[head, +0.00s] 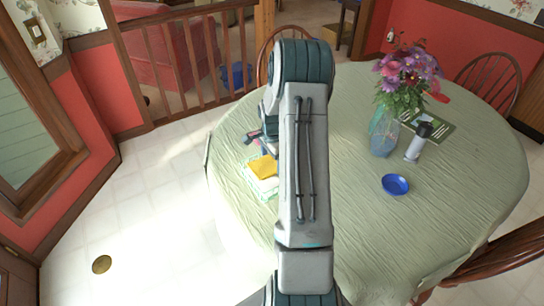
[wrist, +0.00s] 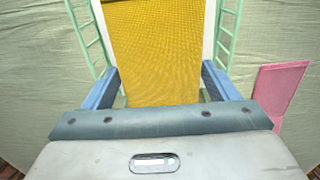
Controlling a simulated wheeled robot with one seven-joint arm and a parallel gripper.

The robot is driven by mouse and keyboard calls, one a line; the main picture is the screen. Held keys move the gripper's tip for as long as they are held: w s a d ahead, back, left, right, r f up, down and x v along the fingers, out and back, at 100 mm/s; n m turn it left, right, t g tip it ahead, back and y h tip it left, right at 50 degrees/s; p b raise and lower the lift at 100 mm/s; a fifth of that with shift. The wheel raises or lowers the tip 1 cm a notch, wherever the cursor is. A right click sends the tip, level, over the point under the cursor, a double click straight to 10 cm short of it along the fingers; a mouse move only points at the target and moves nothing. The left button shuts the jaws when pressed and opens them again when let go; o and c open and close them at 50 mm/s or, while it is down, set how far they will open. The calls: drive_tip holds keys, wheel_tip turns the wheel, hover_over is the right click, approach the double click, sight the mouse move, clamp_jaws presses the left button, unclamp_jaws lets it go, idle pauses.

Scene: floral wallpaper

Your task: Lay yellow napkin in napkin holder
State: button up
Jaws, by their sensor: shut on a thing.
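The yellow napkin (wrist: 155,45) lies flat between my gripper's two blue fingers in the wrist view. My gripper (wrist: 160,70) is shut on it, with a finger at each side edge. The pale green napkin holder (wrist: 228,30) has ladder-like side rails to the left and right of the napkin, with a white surface showing between them. In the head view, the napkin (head: 263,167) shows over the holder (head: 264,188) near the left edge of the table. My arm hides part of both there. I cannot tell whether the napkin touches the holder's base.
A pink flat thing (wrist: 278,90) lies right of the gripper in the wrist view. On the green-clothed table (head: 440,220) are a blue bowl (head: 395,185), a flower vase (head: 384,138), a grey bottle-like thing (head: 417,145) and a dark book (head: 440,133). The front right is clear.

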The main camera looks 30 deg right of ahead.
drive_tip(key=shift+f, duration=0.25)
drive_tip(key=o, duration=1)
drive_tip(key=shift+r, duration=0.1)
wheel_tip(320, 180, up, 9)
drive_tip(key=p, duration=0.4)
drive_tip(key=shift+p, duration=0.3)
idle(0.4)
idle(0.6)
